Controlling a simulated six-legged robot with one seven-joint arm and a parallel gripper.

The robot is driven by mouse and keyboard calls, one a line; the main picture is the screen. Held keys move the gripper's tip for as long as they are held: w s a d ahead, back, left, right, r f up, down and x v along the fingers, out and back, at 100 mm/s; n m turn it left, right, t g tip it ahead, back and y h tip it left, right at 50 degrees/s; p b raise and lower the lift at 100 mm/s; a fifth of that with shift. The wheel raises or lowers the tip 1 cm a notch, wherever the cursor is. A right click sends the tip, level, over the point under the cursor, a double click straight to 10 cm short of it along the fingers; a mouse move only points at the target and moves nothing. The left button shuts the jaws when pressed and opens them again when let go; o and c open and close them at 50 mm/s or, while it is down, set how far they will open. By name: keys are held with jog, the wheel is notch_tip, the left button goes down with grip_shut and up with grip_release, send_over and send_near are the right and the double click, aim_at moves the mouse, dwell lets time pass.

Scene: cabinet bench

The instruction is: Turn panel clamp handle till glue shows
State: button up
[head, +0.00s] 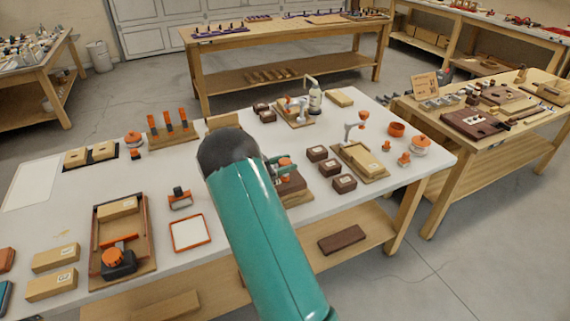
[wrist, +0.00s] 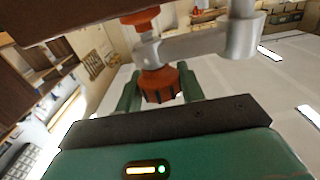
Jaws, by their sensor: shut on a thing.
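My gripper (wrist: 160,88) is shut on the ribbed orange handle (wrist: 160,84) of the panel clamp, with one green finger on each side. The clamp's grey metal arm (wrist: 195,43) and an orange pad (wrist: 141,17) show beyond the handle in the wrist view. The pad is close to a dark brown wooden piece (wrist: 80,14); I cannot tell if they touch. In the head view, the orange handle (head: 285,162) is partly hidden by my gripper (head: 281,163), above a dark brown panel (head: 291,184). I cannot make out any glue.
Small dark blocks (head: 317,153) and another clamp on a wooden board (head: 361,161) stand close on the right. A framed tray (head: 121,240) and a white pad (head: 190,232) lie left on the bench (head: 240,255).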

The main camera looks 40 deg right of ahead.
jog(key=o, duration=1)
jog(key=shift+c, duration=0.2)
jog(key=shift+a, duration=0.1)
jog(key=v, duration=1.3)
jog(key=shift+a, duration=0.25)
jog(key=shift+w+r, duration=0.1)
